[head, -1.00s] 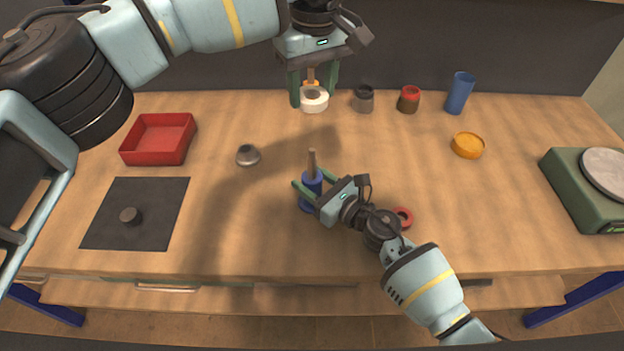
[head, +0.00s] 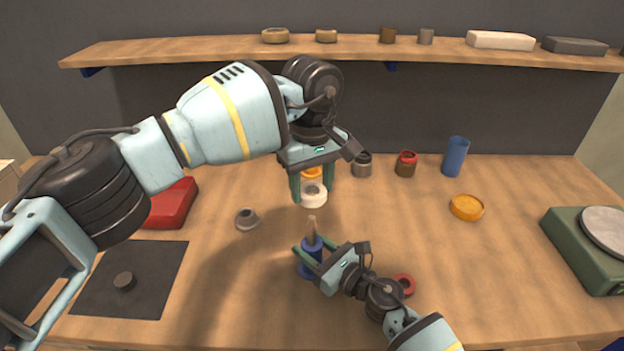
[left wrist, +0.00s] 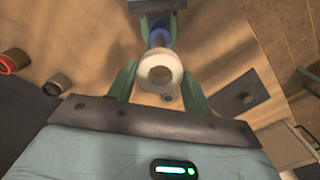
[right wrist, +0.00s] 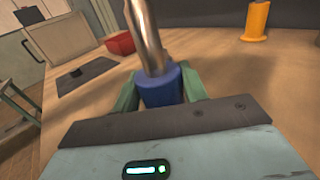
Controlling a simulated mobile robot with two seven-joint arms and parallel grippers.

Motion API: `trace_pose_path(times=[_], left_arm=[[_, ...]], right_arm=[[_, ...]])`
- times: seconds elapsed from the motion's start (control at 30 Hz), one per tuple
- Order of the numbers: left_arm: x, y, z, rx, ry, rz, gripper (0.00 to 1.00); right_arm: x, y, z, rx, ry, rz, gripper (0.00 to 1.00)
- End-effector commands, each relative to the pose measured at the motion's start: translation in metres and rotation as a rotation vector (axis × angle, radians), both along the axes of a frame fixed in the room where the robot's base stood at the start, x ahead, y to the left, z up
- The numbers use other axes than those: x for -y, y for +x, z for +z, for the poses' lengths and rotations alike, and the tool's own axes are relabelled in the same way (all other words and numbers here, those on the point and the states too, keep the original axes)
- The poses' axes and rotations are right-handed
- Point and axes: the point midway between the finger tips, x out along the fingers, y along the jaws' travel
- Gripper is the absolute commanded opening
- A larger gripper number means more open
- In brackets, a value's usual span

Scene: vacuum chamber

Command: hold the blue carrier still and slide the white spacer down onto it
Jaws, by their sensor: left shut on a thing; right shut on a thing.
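The blue carrier (head: 307,262) stands upright on the table with a bare post (head: 312,230) rising from it. My right gripper (head: 309,256) is shut on the carrier; the right wrist view shows the blue body (right wrist: 162,90) between the fingers and the shiny post (right wrist: 146,35) above. My left gripper (head: 312,190) is shut on the white spacer (head: 313,200), a ring held in the air, apart from the post tip. In the left wrist view the spacer (left wrist: 144,72) sits between the fingers, with the blue carrier (left wrist: 159,34) partly hidden beyond it. Exact alignment cannot be told.
An orange piece (head: 312,171) stands behind the spacer. A grey cone (head: 247,219) lies left, a red ring (head: 404,284) beside my right gripper. Jars (head: 361,165), a blue cup (head: 456,157), an orange dish (head: 466,207) and a green scale (head: 585,250) stand around.

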Motion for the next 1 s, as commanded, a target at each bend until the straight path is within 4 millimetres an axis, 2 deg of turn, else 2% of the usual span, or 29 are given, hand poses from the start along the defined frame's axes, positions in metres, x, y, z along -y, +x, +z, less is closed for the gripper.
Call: trace_pose_path(times=[0.27, 0.63, 1.0], left_arm=[[0.0, 0.0, -0.01, 0.0, 0.0, 0.0, 0.28], [0.0, 0.0, -0.034, 0.0, 0.0, 0.001, 0.28], [0.0, 0.0, -0.037, 0.0, 0.0, 0.001, 0.28]], right_arm=[[0.0, 0.0, 0.0, 0.0, 0.0, 0.0, 0.01], [0.0, 0.0, 0.0, 0.0, 0.0, 0.0, 0.01], [0.0, 0.0, 0.0, 0.0, 0.0, 0.0, 0.01]])
